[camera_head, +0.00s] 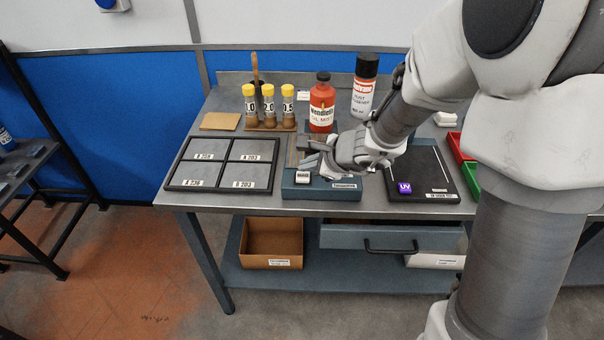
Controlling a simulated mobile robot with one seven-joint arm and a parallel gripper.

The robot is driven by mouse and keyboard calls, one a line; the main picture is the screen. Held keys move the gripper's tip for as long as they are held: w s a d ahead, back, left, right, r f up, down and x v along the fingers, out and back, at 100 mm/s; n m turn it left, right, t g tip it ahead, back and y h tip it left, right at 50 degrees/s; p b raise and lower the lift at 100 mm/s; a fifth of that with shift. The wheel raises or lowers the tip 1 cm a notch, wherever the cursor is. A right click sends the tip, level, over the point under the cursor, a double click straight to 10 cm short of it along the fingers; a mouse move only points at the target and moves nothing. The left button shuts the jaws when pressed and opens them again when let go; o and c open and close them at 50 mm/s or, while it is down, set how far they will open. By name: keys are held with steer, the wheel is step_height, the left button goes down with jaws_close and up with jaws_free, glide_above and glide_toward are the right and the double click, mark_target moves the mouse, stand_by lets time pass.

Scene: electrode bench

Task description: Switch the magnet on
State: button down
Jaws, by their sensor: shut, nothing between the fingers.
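My gripper (307,155) is just above and behind the block, pointing left, shut and empty. It hides part of the block's top and what lies behind it. Whether a fingertip touches the block, I cannot tell.
A black four-part tray (166,173) lies left on the metal bench (225,116). Yellow-capped bottles (268,104), a red bottle (322,105) and a spray can (364,88) stand behind. A black UV plate (425,168) lies right. A cardboard box (272,242) sits below.

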mark_target(307, 177)
steer(key=shift+f, duration=0.1)
stand_by(0.4)
steer(key=shift+f+b, duration=0.4)
steer(key=shift+b, duration=0.3)
steer(key=shift+f+b, duration=0.25)
steer(key=shift+b, duration=0.05)
steer(key=shift+r, duration=0.1)
stand_by(0.3)
steer(key=shift+r+p, duration=0.55)
steer(key=shift+r, duration=0.1)
steer(key=shift+r, duration=0.1)
steer(key=shift+r+p, duration=2.5)
steer(key=shift+r, duration=0.4)
